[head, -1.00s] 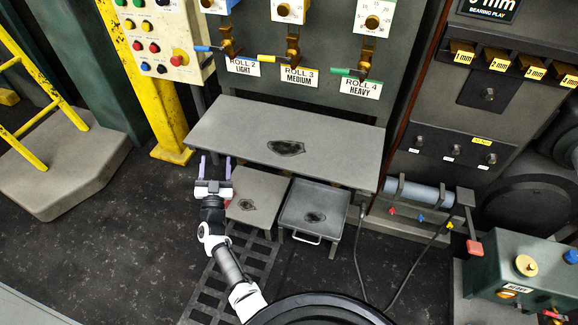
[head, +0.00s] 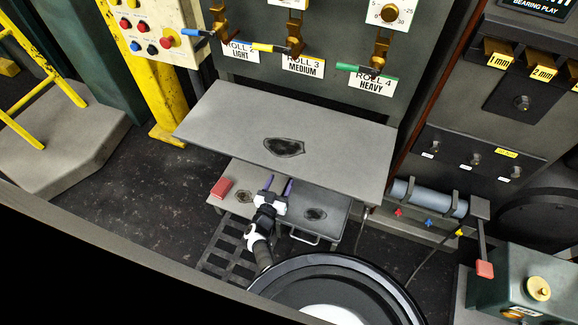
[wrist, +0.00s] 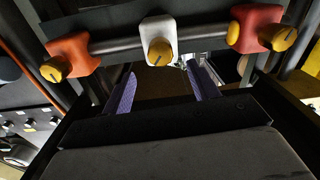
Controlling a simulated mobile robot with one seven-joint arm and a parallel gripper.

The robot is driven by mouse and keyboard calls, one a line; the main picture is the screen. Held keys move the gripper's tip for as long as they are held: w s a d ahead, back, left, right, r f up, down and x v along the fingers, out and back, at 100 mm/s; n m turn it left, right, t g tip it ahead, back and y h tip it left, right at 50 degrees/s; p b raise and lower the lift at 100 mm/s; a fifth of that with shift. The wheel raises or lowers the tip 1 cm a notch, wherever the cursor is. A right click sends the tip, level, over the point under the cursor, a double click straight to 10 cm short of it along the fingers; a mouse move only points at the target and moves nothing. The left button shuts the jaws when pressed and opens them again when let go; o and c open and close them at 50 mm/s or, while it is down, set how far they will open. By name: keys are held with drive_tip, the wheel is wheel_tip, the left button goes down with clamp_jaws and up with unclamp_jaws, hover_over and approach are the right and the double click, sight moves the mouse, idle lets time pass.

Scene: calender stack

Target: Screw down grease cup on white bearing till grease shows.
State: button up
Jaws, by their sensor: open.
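In the wrist view the white bearing (wrist: 157,30) sits on a dark shaft, with a yellow grease cup (wrist: 160,52) on its face. An orange bearing (wrist: 75,52) is to its left and a red-orange bearing (wrist: 258,24) to its right, each with a similar cup. My gripper (wrist: 162,88) has its two purple fingers spread wide and empty, apart from the white bearing and below its cup in the picture. No grease can be made out.
The wide grey table (head: 340,160) bears a dark stain. Two lower steps stand in front, one with a red block (head: 221,188). A blue-grey cylinder (head: 430,197) and a green box (head: 520,275) are at right.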

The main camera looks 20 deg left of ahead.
drive_tip(key=w+b, duration=0.4)
drive_tip(key=w, duration=0.4)
drive_tip(key=shift+f, duration=0.15)
drive_tip(key=shift+w+b, duration=0.35)
drive_tip(key=shift+w, duration=0.25)
drive_tip(key=shift+r, duration=0.2)
drive_tip(key=shift+c, duration=0.4)
drive_tip(key=c, duration=0.9)
drive_tip(key=shift+f+m, duration=0.1)
drive_tip(key=shift+m, duration=0.2)
drive_tip(key=m+b, duration=0.1)
drive_tip(key=m, duration=0.3)
drive_tip(key=shift+m+b, duration=0.65)
drive_tip(key=shift+m, duration=0.95)
